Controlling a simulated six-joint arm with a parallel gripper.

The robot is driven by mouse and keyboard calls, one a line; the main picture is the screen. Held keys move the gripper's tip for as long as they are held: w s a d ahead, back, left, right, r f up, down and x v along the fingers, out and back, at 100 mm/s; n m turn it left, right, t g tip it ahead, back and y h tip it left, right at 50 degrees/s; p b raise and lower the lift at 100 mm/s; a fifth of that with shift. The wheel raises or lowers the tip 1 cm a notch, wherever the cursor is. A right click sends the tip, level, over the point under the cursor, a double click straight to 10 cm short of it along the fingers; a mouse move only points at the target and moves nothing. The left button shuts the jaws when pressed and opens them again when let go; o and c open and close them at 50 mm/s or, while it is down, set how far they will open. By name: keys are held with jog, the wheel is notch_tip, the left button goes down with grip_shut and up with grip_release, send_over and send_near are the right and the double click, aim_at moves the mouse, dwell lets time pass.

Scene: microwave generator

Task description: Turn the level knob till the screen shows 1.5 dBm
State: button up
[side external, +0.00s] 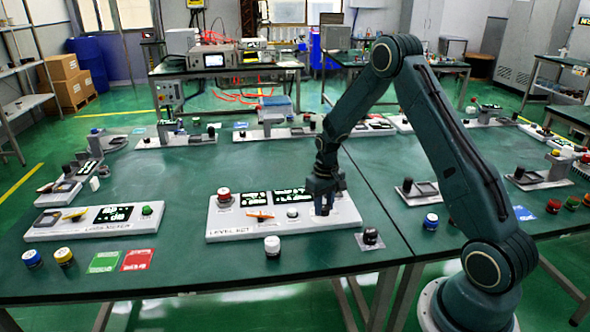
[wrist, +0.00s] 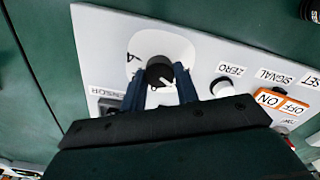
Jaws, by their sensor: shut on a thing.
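The white panel (side external: 225,228) marked "LEVEL SET" lies on the green table. Its two black screens (side external: 256,199) (side external: 293,197) show pale green text too small to read. In the wrist view, my gripper's two blue fingers (wrist: 161,84) are shut on a black round knob (wrist: 158,70) with a white pointer line. The knob sits on a white dial plate (wrist: 163,43), whose markings are mostly hidden or unclear.
The panel also carries a red-topped knob (side external: 224,195), an orange switch (side external: 260,214) and a white ZERO knob (wrist: 220,87). A white-topped jar (side external: 272,246) and a black knob on a small plate (side external: 370,237) stand in front. Another panel (side external: 75,228) lies left.

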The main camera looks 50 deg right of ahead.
aim_at(324, 206)
jog(key=o, duration=1)
jog(key=shift+r, duration=0.1)
notch_tip(324, 206, up, 14)
jog(key=shift+f, duration=0.15)
dwell(0.3)
